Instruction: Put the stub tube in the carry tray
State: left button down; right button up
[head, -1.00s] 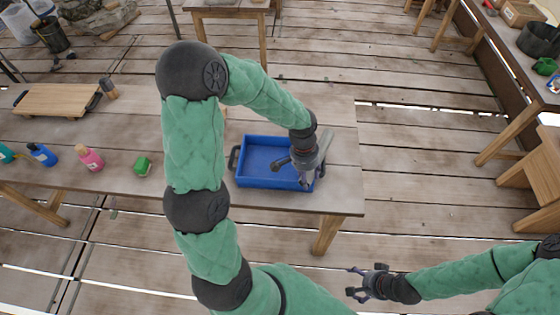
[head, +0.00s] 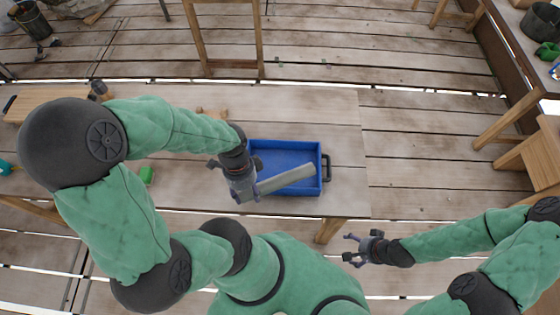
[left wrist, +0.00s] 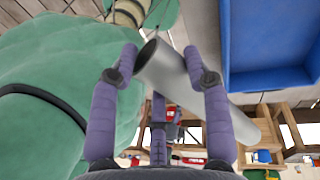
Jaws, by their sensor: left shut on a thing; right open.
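The stub tube (head: 287,180) is a plain grey, hollow cylinder. My left gripper (head: 246,190) is shut on it near one end, and the tube slants up to the right from the fingers. In the left wrist view the tube (left wrist: 185,80) lies between the two purple fingers, its open end at upper left. The carry tray (head: 280,153) is blue with a dark handle at its right. In the head view the tube overlaps the tray's front part; its height above it is unclear. The tray (left wrist: 275,79) also shows at upper right in the wrist view. My right gripper (head: 362,250) is open and empty.
The tray stands on a wooden table (head: 345,190) near its right end. A green block (head: 146,175) and a wooden board (head: 40,98) are further left, partly hidden by my left arm. Table to the right of the tray is clear.

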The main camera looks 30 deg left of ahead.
pick_arm(q)
jog(key=shift+s+a+r, duration=0.1)
jog(key=shift+s, duration=0.2)
jog(key=shift+a+m, duration=0.1)
jog(key=shift+m, duration=0.2)
jog(key=w+a+f+b, duration=0.2)
jog(key=w+a+f, duration=0.25)
jog(key=w, duration=0.45)
send_over(260, 180)
notch_tip(260, 180, down, 5)
jog(key=shift+w+a+f+b, duration=0.15)
jog(key=shift+f+b, duration=0.15)
jog(key=shift+f, duration=0.3)
jog(key=shift+w+a+f+b, duration=0.15)
jog(key=shift+f+b, duration=0.1)
jog(key=shift+f, duration=0.35)
jog(key=shift+a+f+b, duration=0.15)
jog(key=shift+f+b, duration=0.15)
jog(key=shift+f, duration=0.3)
jog(key=shift+f, duration=0.4)
jog(key=shift+f+b, duration=0.2)
jog(key=shift+b, duration=0.2)
